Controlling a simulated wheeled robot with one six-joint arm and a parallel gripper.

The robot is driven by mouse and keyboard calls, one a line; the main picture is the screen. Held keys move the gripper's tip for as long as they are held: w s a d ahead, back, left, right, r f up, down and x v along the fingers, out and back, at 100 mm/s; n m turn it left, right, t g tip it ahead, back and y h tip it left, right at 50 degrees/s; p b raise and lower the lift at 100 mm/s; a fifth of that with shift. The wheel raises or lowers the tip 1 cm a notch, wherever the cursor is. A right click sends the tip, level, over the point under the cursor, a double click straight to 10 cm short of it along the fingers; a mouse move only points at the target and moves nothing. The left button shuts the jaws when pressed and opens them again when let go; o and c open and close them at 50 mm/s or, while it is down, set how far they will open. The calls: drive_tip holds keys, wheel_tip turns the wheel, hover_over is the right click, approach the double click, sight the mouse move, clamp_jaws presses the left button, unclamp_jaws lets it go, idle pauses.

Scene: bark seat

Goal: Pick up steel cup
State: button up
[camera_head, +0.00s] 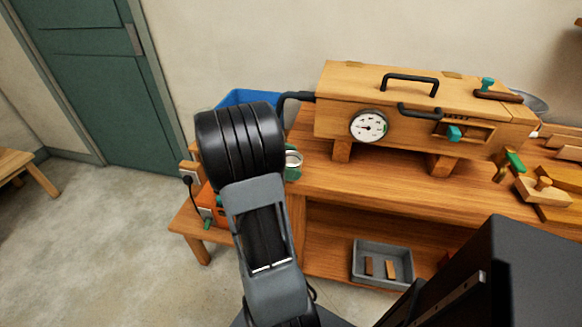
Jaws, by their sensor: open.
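A small cup with a shiny metallic rim and a greenish side (292,163) stands near the left end of the wooden workbench (350,180). It looks like the steel cup, but it is small and my arm hides its left part. My arm rises from the bottom of the view, and its thick black joint is just left of the cup in the picture. My gripper's fingers do not show.
A wooden box with a dial (370,126) and black handles stands on the bench, right of the cup. A blue bin (248,97) is behind my arm. Wooden tools (545,190) lie at the right. A grey tray (383,280) sits on the lower shelf.

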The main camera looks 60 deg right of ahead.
drive_tip(key=c, duration=1)
drive_tip(key=shift+r, duration=0.1)
